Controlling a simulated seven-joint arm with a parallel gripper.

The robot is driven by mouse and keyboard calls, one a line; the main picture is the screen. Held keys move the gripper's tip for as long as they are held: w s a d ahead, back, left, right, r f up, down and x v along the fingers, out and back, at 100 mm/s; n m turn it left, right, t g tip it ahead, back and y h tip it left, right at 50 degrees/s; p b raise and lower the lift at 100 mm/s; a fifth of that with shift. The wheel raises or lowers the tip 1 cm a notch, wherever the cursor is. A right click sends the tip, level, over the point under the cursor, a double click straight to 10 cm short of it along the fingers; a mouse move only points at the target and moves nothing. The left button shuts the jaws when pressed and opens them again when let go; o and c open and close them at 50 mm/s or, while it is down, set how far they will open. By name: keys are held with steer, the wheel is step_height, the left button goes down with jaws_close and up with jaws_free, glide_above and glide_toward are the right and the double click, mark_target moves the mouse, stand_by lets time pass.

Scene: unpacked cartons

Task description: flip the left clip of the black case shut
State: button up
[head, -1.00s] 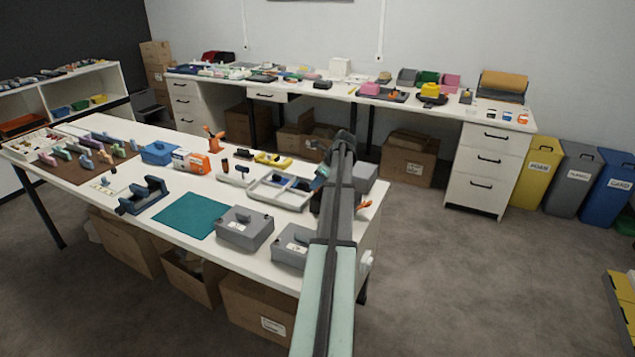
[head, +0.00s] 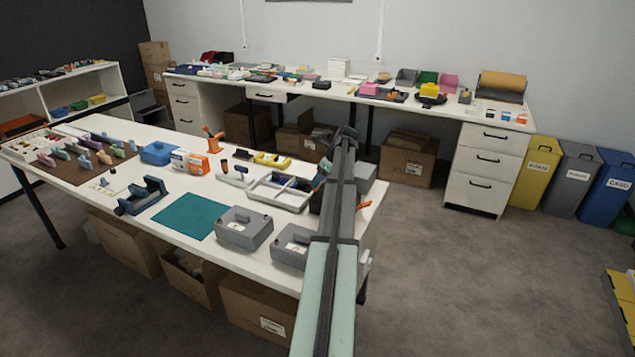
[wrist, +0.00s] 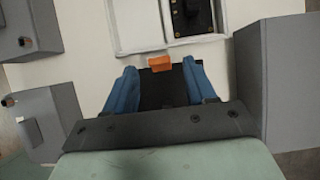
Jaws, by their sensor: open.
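The black case (wrist: 163,92) lies between and below my fingers in the wrist view. An orange clip (wrist: 160,63) sticks up at its far edge, between my fingertips. My gripper (wrist: 160,70) is open, with one blue finger on each side of the clip. I cannot tell whether either finger touches the case. In the head view my arm hides most of the case; a dark part (head: 315,202) shows left of the arm. An orange piece (head: 363,205) shows right of the arm; I cannot tell whether it belongs to the case.
A white-grey tray (head: 262,198) lies beyond the case. Two grey boxes (head: 243,226) (head: 290,248) stand to the left, and another grey box (wrist: 283,85) stands close on the right. A teal mat (head: 190,216) lies clear further left.

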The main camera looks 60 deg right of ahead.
steer(key=v, duration=1.1)
steer(key=shift+s+r, duration=0.15)
steer(key=shift+r, duration=0.05)
